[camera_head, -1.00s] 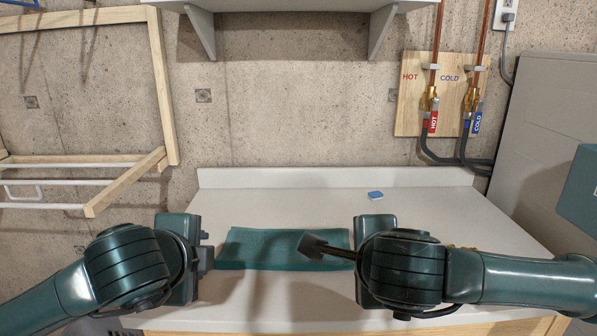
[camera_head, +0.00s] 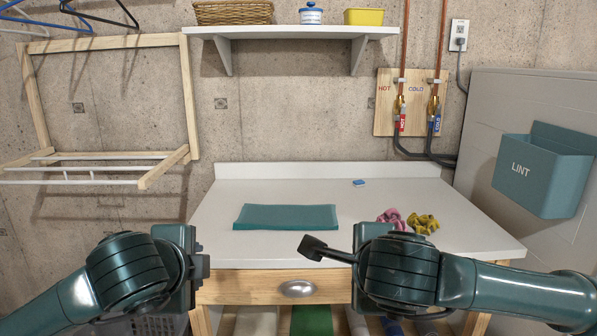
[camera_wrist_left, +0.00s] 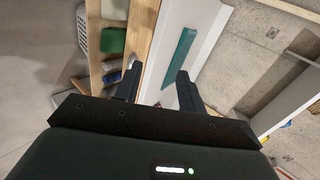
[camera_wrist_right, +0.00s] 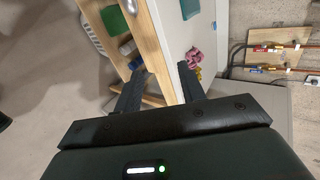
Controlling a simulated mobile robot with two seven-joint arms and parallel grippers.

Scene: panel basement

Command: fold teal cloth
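The teal cloth (camera_head: 286,217) lies flat on the white worktop as a long narrow strip, left of the middle. It also shows in the left wrist view (camera_wrist_left: 180,57), and an end of it shows in the right wrist view (camera_wrist_right: 189,8). My left gripper (camera_head: 205,267) is in front of the worktop, apart from the cloth; its fingers stand apart and empty in the left wrist view (camera_wrist_left: 157,88). My right gripper (camera_head: 312,247) is near the worktop's front edge, apart from the cloth; its fingers stand apart with nothing between them in the right wrist view (camera_wrist_right: 162,85).
The worktop (camera_head: 360,230) is mostly bare. A pink cloth (camera_head: 392,218) and a yellow cloth (camera_head: 423,223) lie crumpled at its right, a small blue block (camera_head: 359,183) at the back. A drawer with a metal handle (camera_head: 297,289) is below. A teal lint bin (camera_head: 545,170) hangs at right.

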